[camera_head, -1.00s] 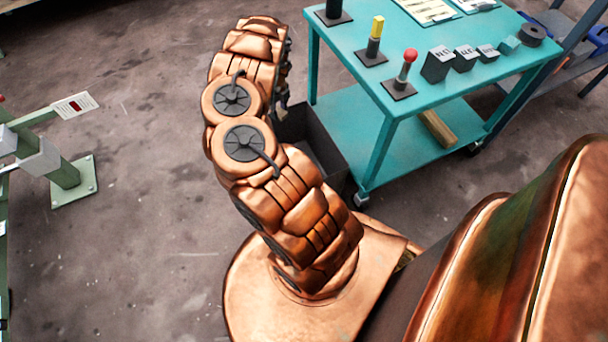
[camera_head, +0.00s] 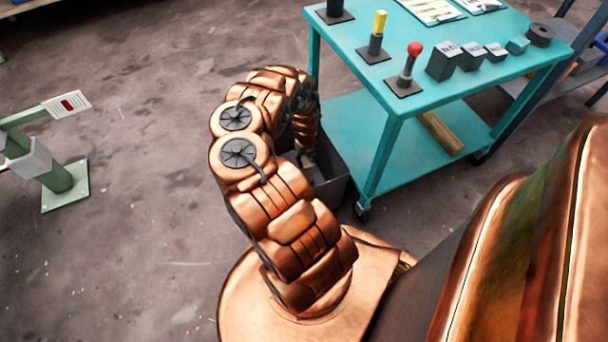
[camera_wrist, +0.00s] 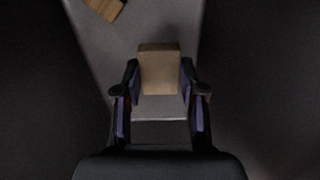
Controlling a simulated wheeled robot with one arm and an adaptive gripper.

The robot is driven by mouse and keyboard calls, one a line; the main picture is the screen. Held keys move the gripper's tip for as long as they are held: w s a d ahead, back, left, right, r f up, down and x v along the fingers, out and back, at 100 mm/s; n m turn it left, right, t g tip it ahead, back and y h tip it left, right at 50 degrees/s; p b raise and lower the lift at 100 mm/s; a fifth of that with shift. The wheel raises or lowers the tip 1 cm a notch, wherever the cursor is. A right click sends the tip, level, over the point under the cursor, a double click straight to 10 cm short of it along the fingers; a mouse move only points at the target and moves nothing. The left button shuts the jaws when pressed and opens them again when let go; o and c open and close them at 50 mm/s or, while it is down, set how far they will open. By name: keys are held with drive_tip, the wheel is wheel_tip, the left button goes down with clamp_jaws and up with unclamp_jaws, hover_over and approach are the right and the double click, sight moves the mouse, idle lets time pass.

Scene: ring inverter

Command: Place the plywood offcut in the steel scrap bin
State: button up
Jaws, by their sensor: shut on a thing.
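The plywood offcut (camera_wrist: 158,70) is a pale tan block in the wrist view, between the two fingertips of my gripper (camera_wrist: 160,82). My gripper is shut on it. The steel scrap bin (camera_head: 334,186) is a dark open box on the floor beside the cart in the head view. My arm reaches down into it, and my gripper is mostly hidden there behind the arm and bin wall. In the wrist view, the bin's grey floor (camera_wrist: 165,20) lies below the block, with dark walls on both sides. Whether the block touches the floor, I cannot tell.
Another wooden piece (camera_wrist: 105,8) lies at the top left of the wrist view. A teal cart (camera_head: 385,120) stands right beside the bin, with levers and dark blocks on top and a wooden beam (camera_head: 440,132) on its lower shelf. A green post (camera_head: 62,178) stands at left.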

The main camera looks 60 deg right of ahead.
sight(306, 173)
drive_tip(key=shift+f+b, duration=1.55)
drive_tip(key=shift+f, duration=1.6)
drive_tip(key=shift+f, duration=0.15)
drive_tip(key=o, duration=0.9)
wheel_tip(306, 173, up, 12)
drive_tip(key=p, duration=0.7)
drive_tip(key=shift+r, duration=0.2)
